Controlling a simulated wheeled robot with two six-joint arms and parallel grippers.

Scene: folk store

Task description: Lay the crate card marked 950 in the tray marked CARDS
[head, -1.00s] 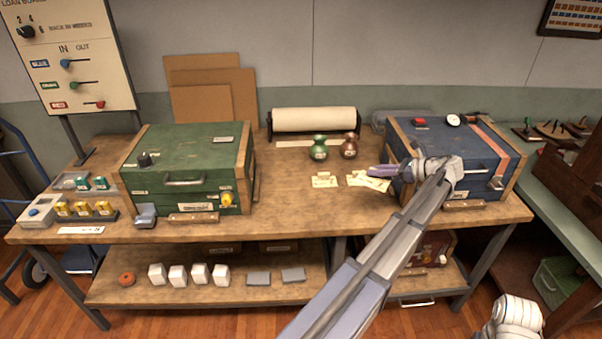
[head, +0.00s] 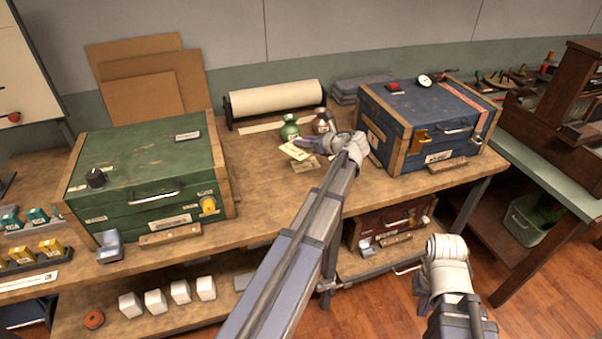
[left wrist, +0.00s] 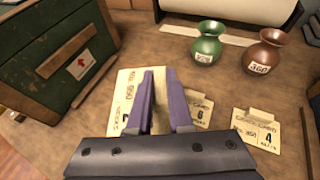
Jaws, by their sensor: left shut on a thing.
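My left gripper (head: 318,144) is shut on a cream card (head: 294,151), just above the table near the two vases. In the left wrist view the card (left wrist: 128,88) lies between the purple fingers (left wrist: 163,90); its sideways print looks like 950. Two other cream cards lie beyond the fingers, a nearer one (left wrist: 196,110) partly covered and another (left wrist: 257,130) to its right. In the head view a card (head: 306,165) lies on the table below the gripper. My right gripper (head: 424,305) hangs low at right; its jaws are unclear. I cannot make out a tray marked CARDS.
A green case (head: 150,160) stands left and a blue case (head: 430,115) right. A green vase (head: 290,128) and a copper vase (head: 321,122) stand close behind the gripper, before a paper roll (head: 275,100). Bare tabletop (head: 262,200) lies between the green case and my left arm.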

